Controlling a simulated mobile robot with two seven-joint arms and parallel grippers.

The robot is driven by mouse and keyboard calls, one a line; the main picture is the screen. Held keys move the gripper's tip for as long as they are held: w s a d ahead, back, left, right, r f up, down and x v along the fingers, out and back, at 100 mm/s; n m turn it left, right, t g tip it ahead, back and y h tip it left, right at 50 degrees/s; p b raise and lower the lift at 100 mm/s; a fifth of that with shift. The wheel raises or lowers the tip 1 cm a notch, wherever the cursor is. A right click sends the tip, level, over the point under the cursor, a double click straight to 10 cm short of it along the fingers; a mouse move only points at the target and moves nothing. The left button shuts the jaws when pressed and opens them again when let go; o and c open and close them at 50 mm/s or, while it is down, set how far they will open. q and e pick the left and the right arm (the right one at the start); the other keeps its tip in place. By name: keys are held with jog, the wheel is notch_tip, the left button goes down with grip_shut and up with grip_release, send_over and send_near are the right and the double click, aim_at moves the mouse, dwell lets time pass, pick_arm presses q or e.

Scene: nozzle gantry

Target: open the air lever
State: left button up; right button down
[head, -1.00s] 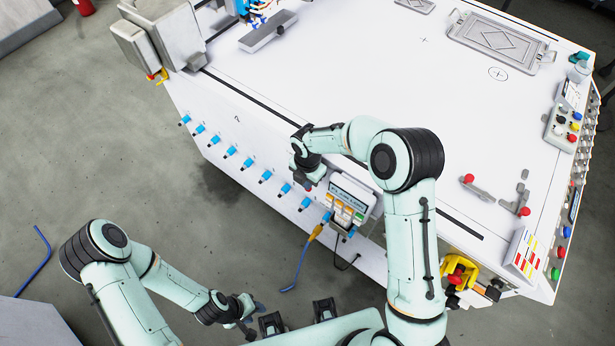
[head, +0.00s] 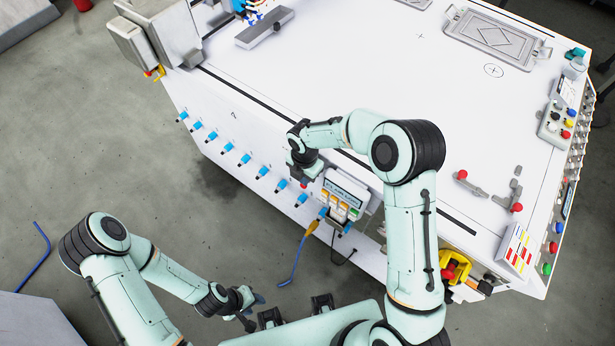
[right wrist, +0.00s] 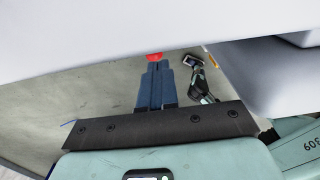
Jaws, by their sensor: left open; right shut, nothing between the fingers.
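A small red knob (right wrist: 155,57) shows just beyond my right fingertips in the right wrist view; most of it is hidden by the fingers, and I cannot tell whether they touch. In the head view a bit of red (head: 304,184) shows under my right gripper (head: 305,172), at the table's front face beside the display panel. I cannot tell for sure that this is the air lever. My right gripper's dark blue fingers (right wrist: 155,85) are together and empty. My left gripper (head: 252,309) is open and empty, low and well away from the table.
The white table (head: 390,90) has a row of blue fittings (head: 245,159) on its front face. A display panel (head: 342,195) with coloured buttons sits right of my right gripper. Two red-knobbed levers (head: 462,175) (head: 516,207) lie on the tabletop. A blue hose (head: 292,266) hangs below the panel.

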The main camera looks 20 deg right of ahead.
pick_arm(q)
jog(key=shift+w+d+r+p, duration=0.2)
jog(key=shift+w+d+r, duration=0.05)
jog(key=shift+r, duration=0.2)
jog(key=shift+w+d+r+p, duration=0.15)
jog(key=shift+w+d+r, duration=0.1)
jog(key=shift+r, duration=0.15)
pick_arm(e)
notch_tip(320, 180, up, 12)
jog(key=s+d, duration=0.1)
jog(key=shift+s+f, duration=0.15)
jog(key=shift+f, duration=0.1)
pick_arm(q)
jog(key=shift+s+f, duration=0.1)
pick_arm(e)
jog(key=shift+d, duration=0.1)
